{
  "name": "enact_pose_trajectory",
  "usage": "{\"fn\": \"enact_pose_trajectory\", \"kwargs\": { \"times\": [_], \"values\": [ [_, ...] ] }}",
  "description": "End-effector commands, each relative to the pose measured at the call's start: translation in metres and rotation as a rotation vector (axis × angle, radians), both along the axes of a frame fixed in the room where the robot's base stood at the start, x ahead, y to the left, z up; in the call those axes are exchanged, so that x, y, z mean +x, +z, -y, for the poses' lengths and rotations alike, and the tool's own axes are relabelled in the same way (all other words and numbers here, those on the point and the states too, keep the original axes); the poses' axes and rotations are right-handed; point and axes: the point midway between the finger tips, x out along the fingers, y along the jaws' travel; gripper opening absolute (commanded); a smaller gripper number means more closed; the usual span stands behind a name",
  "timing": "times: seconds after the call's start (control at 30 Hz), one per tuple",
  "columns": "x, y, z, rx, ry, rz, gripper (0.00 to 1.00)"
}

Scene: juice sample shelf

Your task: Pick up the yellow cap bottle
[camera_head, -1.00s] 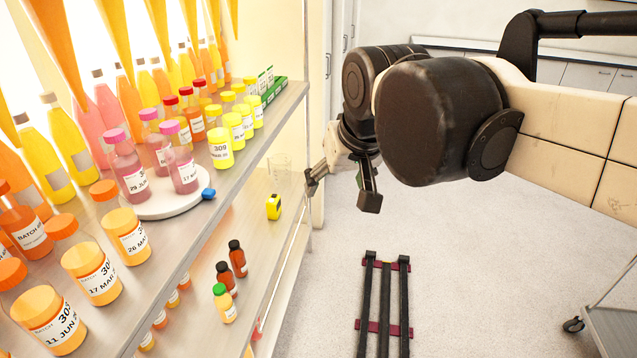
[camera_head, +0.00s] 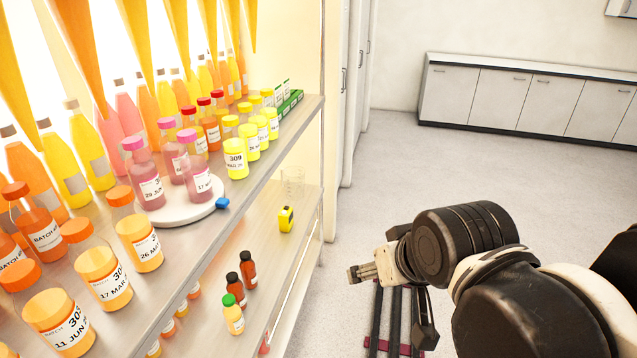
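Several yellow cap bottles stand in a cluster near the front edge of the upper shelf. The nearest yellow cap bottle (camera_head: 236,160), labelled 309, is upright beside the round white turntable. Others, such as one yellow cap bottle (camera_head: 250,143) and another (camera_head: 262,133), stand behind it along the edge. Which one the task means I cannot tell. My gripper (camera_head: 393,304) is out over the floor, right of the shelf and lower than the bottles. Its fingers are spread apart with nothing between them. It touches no bottle.
The white turntable (camera_head: 180,215) carries pink-capped bottles, with a blue knob (camera_head: 222,203) at its rim. Orange-capped jars (camera_head: 139,242) stand in front. A green rack (camera_head: 290,104) is behind. The lower shelf holds a yellow tape measure (camera_head: 286,219), a beaker (camera_head: 292,181) and small bottles.

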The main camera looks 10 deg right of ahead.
Motion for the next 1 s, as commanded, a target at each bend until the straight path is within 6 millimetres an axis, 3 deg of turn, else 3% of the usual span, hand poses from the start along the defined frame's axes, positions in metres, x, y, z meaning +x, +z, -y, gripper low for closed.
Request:
{"fn": "enact_pose_trajectory", "kwargs": {
  "times": [0.3,0.4,1.0],
  "values": [
    [0.0,-0.067,0.0,0.0,0.0,0.0,0.64],
    [0.0,-0.08,0.0,0.0,0.0,0.0,0.62],
    [0.006,-0.075,-0.003,0.005,0.014,0.006,0.62]
  ]
}}
